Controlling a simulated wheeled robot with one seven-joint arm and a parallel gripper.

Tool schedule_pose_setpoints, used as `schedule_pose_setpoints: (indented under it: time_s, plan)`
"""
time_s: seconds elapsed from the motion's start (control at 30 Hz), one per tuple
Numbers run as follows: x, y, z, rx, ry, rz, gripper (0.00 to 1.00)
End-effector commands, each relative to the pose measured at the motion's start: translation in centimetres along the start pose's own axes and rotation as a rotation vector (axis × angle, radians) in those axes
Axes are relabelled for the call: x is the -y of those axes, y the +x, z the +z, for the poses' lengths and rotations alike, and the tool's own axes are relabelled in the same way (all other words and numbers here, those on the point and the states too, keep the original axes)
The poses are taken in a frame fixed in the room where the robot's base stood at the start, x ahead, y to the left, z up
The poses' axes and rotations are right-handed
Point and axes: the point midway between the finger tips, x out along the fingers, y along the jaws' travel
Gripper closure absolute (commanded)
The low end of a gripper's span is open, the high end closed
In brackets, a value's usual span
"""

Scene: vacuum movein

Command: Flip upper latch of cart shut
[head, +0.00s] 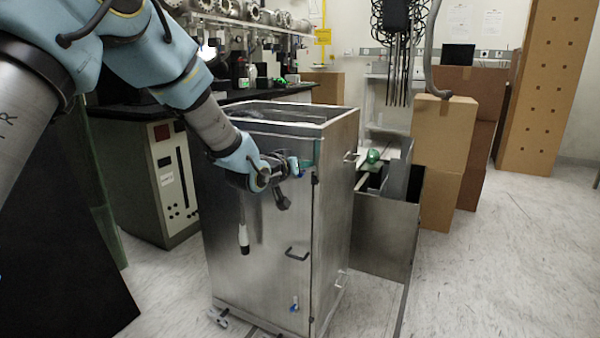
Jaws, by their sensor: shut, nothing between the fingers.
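The cart (262,262) is a tall, open-topped steel box with its door closed or nearly so, facing me. The upper latch (295,168), with a small blue handle, is near the door's upper right edge. It is partly hidden by my gripper, so I cannot tell its exact angle. My gripper (288,167) is shut and empty, right at the upper latch; I cannot tell whether it touches. A similar lower latch (294,303) with a blue handle sits near the bottom right of the door. A door handle (297,254) is between them.
A metal bin (385,236) stands close on the cart's right, with cardboard boxes (440,140) behind it. A beige cabinet (172,190) under a dark bench is on the left. The floor (510,260) at right front is clear.

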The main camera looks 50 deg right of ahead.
Motion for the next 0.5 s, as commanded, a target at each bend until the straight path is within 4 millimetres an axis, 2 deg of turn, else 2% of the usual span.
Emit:
schedule_pose_setpoints:
  time_s: [0.03, 0.3, 0.5]
  plan:
    - [-0.2, 0.2, 0.7, -0.002, 0.040, -0.007, 1.00]
    - [-0.5, 0.4, 1.5, -0.001, 0.216, -0.052, 1.00]
    - [-0.5, 0.5, 1.9, -0.001, 0.208, -0.052, 1.00]
